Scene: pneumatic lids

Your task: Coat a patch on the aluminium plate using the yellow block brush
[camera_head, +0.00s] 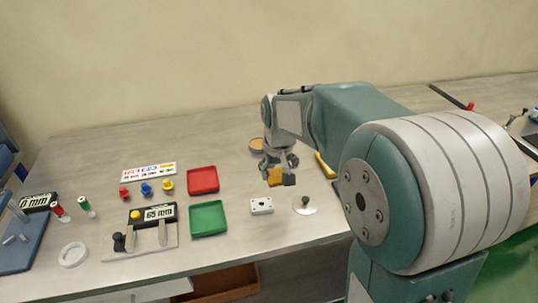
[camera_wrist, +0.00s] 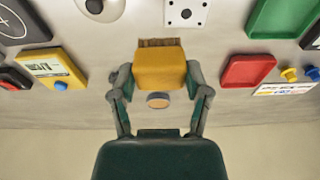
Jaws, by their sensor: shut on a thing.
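My gripper (camera_head: 279,175) is shut on the yellow block brush (camera_wrist: 160,68), with one finger on each side of it. The brush also shows in the head view (camera_head: 274,176). Its brown bristle end (camera_wrist: 162,42) points away from my palm in the wrist view. A small pale plate with holes (camera_head: 261,205), which looks like the aluminium plate, lies just in front of my gripper; it also shows at the top of the wrist view (camera_wrist: 186,12). The brush appears above the table, apart from this plate. A round pot with orange contents (camera_head: 256,145) stands behind my gripper.
A white disc with a dark knob (camera_head: 305,206) lies right of the plate. Red (camera_head: 203,180) and green (camera_head: 208,219) trays are to the left. A yellow meter (camera_head: 324,165) is to the right, partly behind my arm. A clamp fixture (camera_head: 140,240) stands at front left.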

